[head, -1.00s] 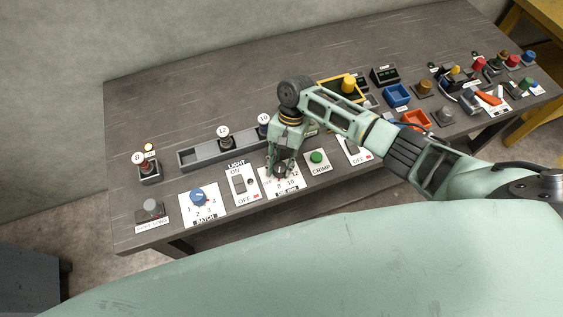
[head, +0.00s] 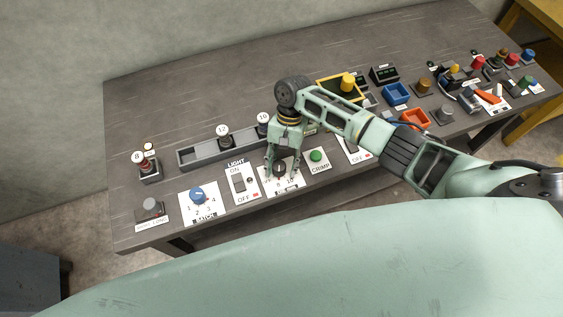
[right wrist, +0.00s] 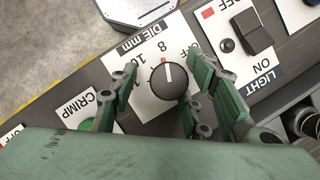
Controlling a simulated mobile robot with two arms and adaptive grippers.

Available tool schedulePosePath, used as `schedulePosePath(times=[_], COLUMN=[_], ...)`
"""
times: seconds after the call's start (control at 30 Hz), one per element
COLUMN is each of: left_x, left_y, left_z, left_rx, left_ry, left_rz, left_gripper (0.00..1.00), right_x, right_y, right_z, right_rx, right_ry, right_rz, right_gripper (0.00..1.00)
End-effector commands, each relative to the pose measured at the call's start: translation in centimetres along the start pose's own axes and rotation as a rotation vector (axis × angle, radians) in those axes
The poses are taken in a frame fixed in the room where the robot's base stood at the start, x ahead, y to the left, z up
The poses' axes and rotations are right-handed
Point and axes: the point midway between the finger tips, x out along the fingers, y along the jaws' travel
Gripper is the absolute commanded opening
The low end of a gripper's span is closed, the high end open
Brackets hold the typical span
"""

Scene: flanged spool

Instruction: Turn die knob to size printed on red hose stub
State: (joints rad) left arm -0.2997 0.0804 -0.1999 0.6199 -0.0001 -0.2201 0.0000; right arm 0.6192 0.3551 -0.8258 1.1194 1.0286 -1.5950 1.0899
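The die knob (right wrist: 168,84) is a dark round knob on a white plate marked "DIE mm" (right wrist: 140,105). Its pale pointer lies toward the 8, where a red mark shows. It also shows in the head view (head: 279,168). My right gripper (right wrist: 158,88) is open above the plate, with its fingers apart on both sides of the knob; gaps show between knob and fingers. It also shows in the head view (head: 283,174). I cannot tell for sure which piece is the red hose stub; several red pieces (head: 478,62) stand at the far right. My left gripper is not in view.
The CRIMP button (head: 316,156) and LIGHT switch (head: 239,183) flank the die plate. The blue BATCH knob (head: 197,195) is further left.

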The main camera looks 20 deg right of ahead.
Motion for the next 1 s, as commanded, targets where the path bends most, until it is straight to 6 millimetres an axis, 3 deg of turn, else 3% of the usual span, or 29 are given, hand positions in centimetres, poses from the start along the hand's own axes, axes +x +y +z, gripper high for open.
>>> schedulePosePath(times=[0.27,0.7,1.0], left_x=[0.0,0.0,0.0], left_y=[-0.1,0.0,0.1], left_z=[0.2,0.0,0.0], left_rx=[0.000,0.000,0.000], left_ry=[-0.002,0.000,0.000], left_rz=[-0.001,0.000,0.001], left_gripper=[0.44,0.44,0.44], right_x=[-0.9,-9.4,-12.1], right_y=[-0.3,-0.1,0.1], right_z=[-0.1,-0.1,0.0], right_rx=[-0.002,-0.001,0.000], right_ry=[0.004,0.005,0.001], right_rz=[-0.008,-0.007,-0.004], right_gripper=[0.43,0.43,0.43])
